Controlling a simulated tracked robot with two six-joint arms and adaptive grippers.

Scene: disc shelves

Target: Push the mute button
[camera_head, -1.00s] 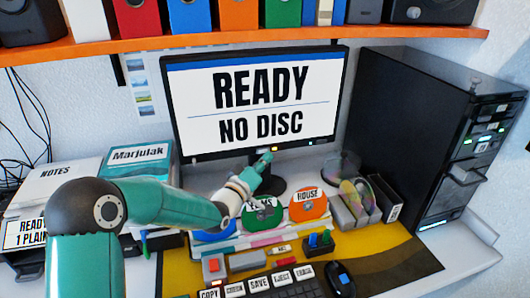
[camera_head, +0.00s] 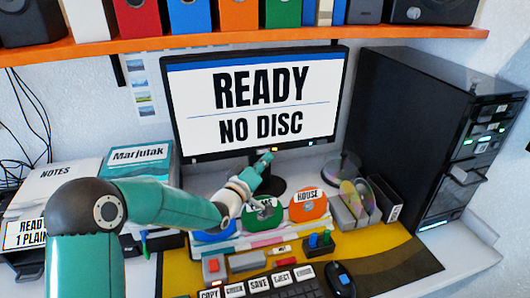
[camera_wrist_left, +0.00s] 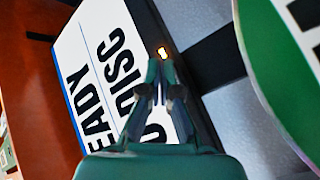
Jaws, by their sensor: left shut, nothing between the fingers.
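The monitor (camera_head: 254,107) stands at the back of the desk and reads "READY" and "NO DISC". Small lit buttons or lamps sit on its lower bezel; an amber one (camera_head: 274,149) is near the middle. It also shows in the left wrist view (camera_wrist_left: 163,51). No "mute" label is readable. My left gripper (camera_head: 267,157) is shut and empty, just in front of the lower bezel. In the left wrist view its fingertips (camera_wrist_left: 159,63) are just below the amber light; I cannot tell whether they touch. My right gripper is not in view.
A green disc holder (camera_head: 262,216) and an orange one (camera_head: 309,205) stand below the gripper. A keyboard (camera_head: 270,287) is at the front. A black computer tower (camera_head: 415,135) stands at right, and an orange shelf (camera_head: 140,45) hangs above.

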